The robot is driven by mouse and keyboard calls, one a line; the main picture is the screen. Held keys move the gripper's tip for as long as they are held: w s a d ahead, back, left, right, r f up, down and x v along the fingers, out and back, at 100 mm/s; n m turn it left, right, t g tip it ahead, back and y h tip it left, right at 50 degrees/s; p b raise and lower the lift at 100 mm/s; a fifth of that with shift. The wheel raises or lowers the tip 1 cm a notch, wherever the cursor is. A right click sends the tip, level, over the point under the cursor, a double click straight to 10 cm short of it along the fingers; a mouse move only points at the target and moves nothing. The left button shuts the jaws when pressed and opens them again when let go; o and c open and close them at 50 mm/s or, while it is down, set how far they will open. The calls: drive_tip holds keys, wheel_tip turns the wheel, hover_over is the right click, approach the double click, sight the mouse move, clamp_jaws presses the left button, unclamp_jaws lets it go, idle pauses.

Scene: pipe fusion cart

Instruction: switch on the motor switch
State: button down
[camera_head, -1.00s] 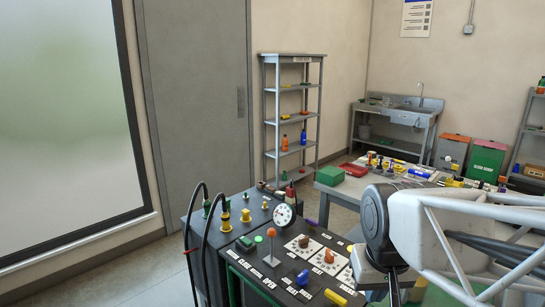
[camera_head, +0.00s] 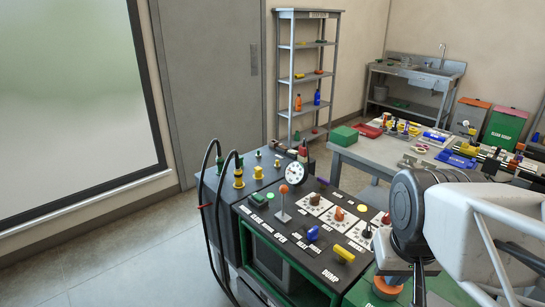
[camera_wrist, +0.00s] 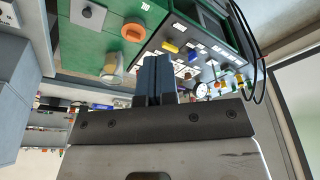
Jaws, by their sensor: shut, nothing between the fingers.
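The black control panel (camera_head: 318,232) on the cart carries several rotary knobs, a blue knob (camera_head: 312,233), a yellow handle (camera_head: 344,254), a red-orange ball lever (camera_head: 283,191) and small buttons. Most of its labels are too small to read, so I cannot tell which control is the motor switch. My gripper (camera_head: 418,290) points down at the right, beside the panel's right end, touching no control that I can see. In the wrist view its dark fingers (camera_wrist: 155,78) are together and empty. The blue knob (camera_wrist: 193,57) and yellow handle (camera_wrist: 170,47) show beyond them.
A green surface with an orange knob (camera_head: 388,287) lies near my gripper. A round gauge (camera_head: 295,173) stands at the panel's back; black hoses (camera_head: 212,215) arch at its left. A cluttered workbench (camera_head: 385,155) stands behind. Floor at the left is clear.

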drive_tip(key=w+a+r+m, duration=0.1)
drive_tip(key=w+a+r, duration=0.1)
drive_tip(key=w, duration=0.7)
drive_tip(key=w+a+r+m, duration=0.1)
drive_tip(key=w+a+r, duration=0.1)
drive_tip(key=w, duration=0.6)
drive_tip(key=m+g, duration=0.3)
drive_tip(key=m, duration=0.4)
hover_over(261, 197)
wheel_tip(261, 197, down, 18)
drive_tip(key=shift+f, duration=0.15)
wheel_tip(261, 197, down, 14)
drive_tip(key=shift+r, duration=0.15)
drive_tip(key=shift+t, duration=0.3)
